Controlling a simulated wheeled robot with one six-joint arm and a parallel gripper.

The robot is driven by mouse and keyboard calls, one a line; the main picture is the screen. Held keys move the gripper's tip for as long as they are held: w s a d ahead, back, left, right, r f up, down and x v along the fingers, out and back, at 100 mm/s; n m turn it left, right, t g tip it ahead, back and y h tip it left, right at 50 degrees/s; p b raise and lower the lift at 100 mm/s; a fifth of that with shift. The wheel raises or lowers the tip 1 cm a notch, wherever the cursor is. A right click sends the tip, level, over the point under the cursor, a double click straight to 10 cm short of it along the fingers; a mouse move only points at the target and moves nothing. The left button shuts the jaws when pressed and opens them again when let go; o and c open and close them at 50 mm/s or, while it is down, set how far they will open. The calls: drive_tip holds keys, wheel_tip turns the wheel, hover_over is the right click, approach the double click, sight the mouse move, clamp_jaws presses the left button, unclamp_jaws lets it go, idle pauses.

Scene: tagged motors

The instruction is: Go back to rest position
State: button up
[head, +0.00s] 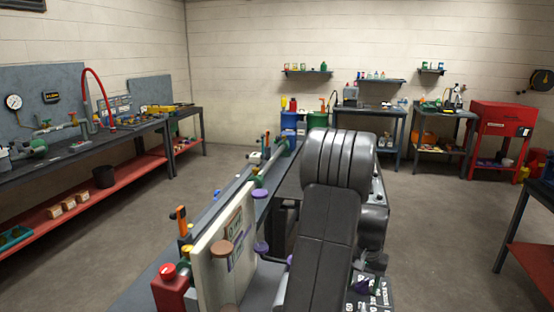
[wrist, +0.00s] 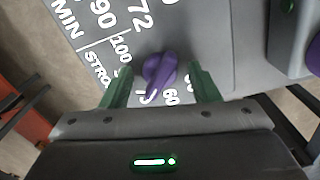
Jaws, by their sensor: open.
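My gripper (wrist: 161,70) shows in the wrist view with its two green fingers spread apart. Between them, with a gap on each side, is a purple knob (wrist: 158,72) on a grey panel (wrist: 215,35) printed with white numbers and letters. The fingers hold nothing. In the head view my dark arm fills the middle and hides my gripper. Part of a dark panel with white print (head: 376,300) shows to the right of my arm.
A bench holds an upright white board (head: 212,262) and a red box (head: 174,290) left of my arm. A long workbench (head: 75,152) runs along the left wall. A red cabinet (head: 500,125) and tables stand at the back. Open floor (head: 440,215) lies to the right.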

drive_tip(key=shift+n+p, duration=0.3)
drive_tip(key=shift+n, duration=0.9)
wheel_tip(320, 180, up, 13)
drive_tip(key=b, duration=0.1)
